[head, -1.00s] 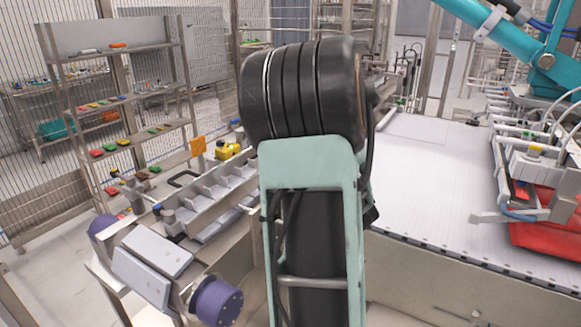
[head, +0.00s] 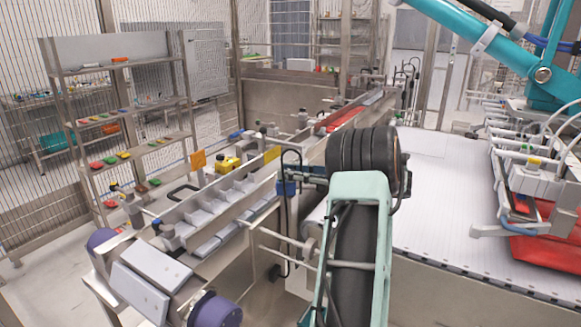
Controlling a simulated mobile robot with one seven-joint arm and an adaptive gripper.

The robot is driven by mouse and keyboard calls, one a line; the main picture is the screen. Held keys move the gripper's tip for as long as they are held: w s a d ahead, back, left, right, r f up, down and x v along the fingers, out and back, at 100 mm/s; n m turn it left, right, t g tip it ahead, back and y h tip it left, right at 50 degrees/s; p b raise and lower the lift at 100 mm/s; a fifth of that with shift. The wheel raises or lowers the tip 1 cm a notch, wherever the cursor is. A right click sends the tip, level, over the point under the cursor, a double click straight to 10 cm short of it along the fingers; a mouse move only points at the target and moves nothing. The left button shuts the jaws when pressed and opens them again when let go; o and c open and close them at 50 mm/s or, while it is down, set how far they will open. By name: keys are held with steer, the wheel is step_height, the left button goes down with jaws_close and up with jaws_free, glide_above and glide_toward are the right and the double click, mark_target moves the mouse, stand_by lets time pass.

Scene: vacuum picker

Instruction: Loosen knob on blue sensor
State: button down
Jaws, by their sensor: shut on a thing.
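A small blue block (head: 287,187), which looks like the blue sensor, sits beside the conveyor line, just left of my arm's black ringed joint. A dark horizontal part runs between the block and the joint, and I cannot tell what it belongs to. A thin dark looped rod or cable stands by the block. No knob can be made out on it at this size. My arm rises from the bottom of the view, and its joint hides what lies behind. My gripper cannot be made out, so its contact with the sensor does not show.
A metal channel with grey dividers (head: 213,200) runs along the left of my arm. A yellow device (head: 228,164) stands behind it. A broad white conveyor (head: 440,215) lies to the right, with a red item (head: 545,252) under a teal robot's tooling (head: 530,180). A shelf rack stands far left.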

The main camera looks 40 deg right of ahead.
steer(key=shift+r+n+g+y+p, duration=0.15)
steer(key=shift+n+g+y+p, duration=0.8)
steer(key=shift+g+p, duration=0.15)
steer(key=shift+r+n+g+y+p, duration=0.15)
steer(key=shift+n+g+y+p, duration=0.8)
steer(key=shift+p, duration=0.25)
steer(key=shift+g+p, duration=0.3)
steer(key=shift+g, duration=0.05)
steer(key=shift+f+n+g+y+p, duration=0.15)
steer(key=shift+n+g+y+p, duration=0.55)
steer(key=shift+n+g+p, duration=0.5)
steer(key=shift+w, duration=0.1)
steer(key=c, duration=1.7)
jaws_free()
steer(key=shift+f, duration=0.1)
step_height(320, 180, up, 10)
steer(key=shift+r, duration=0.1)
steer(key=shift+a, duration=0.1)
